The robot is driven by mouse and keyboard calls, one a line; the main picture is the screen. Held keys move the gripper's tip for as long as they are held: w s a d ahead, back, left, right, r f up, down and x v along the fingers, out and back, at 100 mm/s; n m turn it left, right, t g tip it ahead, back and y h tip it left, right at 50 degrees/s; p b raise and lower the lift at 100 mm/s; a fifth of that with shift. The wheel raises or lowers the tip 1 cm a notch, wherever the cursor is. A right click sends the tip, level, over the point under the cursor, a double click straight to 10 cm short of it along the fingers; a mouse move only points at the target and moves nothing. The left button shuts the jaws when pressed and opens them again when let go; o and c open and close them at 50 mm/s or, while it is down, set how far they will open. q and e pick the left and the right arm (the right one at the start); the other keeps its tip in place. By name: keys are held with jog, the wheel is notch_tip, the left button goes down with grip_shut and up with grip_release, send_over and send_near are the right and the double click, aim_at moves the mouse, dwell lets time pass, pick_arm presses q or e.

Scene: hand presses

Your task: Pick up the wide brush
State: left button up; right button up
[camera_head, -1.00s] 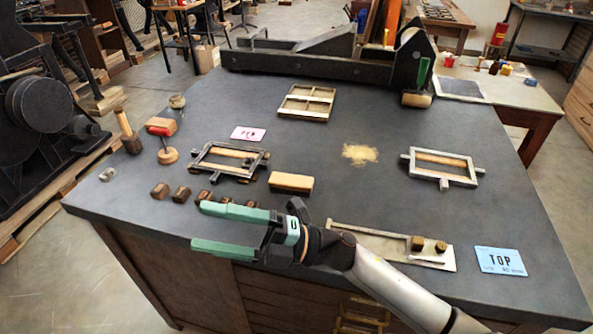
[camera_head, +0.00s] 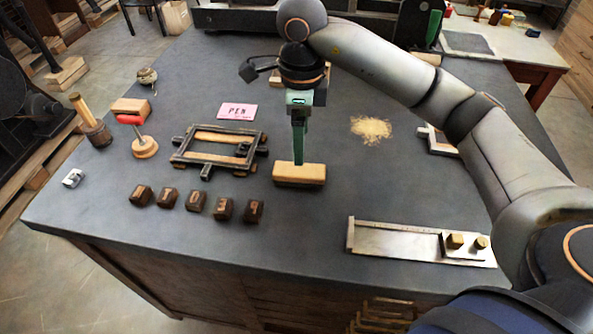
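A wide, low tan block (camera_head: 299,176), which I take for the wide brush, lies on the dark tabletop near the middle. My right gripper (camera_head: 299,160) points straight down over it, its green fingertips at the block's back edge. The fingers are seen edge-on and overlap, so I cannot tell whether they are open or whether they touch the block. The block still appears to rest on the table. My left gripper is not in view.
A dark metal frame (camera_head: 176,158) lies left of the block, with several small brown type blocks (camera_head: 196,200) in front. A metal composing stick (camera_head: 395,240) lies front right. A red-handled tool (camera_head: 144,147) and a mallet-like tool (camera_head: 92,122) stand left. Tabletop around the block is clear.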

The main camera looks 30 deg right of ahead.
send_over(299, 169)
jog(key=f, duration=0.4)
jog(key=shift+s+f, duration=0.15)
jog(key=shift+s, duration=0.15)
jog(key=shift+w+f+p, duration=0.15)
jog(key=shift+f+p, duration=0.2)
jog(key=shift+f, duration=1.1)
jog(key=shift+w+f+p, duration=0.1)
jog(key=shift+f+p, duration=0.25)
jog(key=shift+f, duration=1.1)
grip_shut()
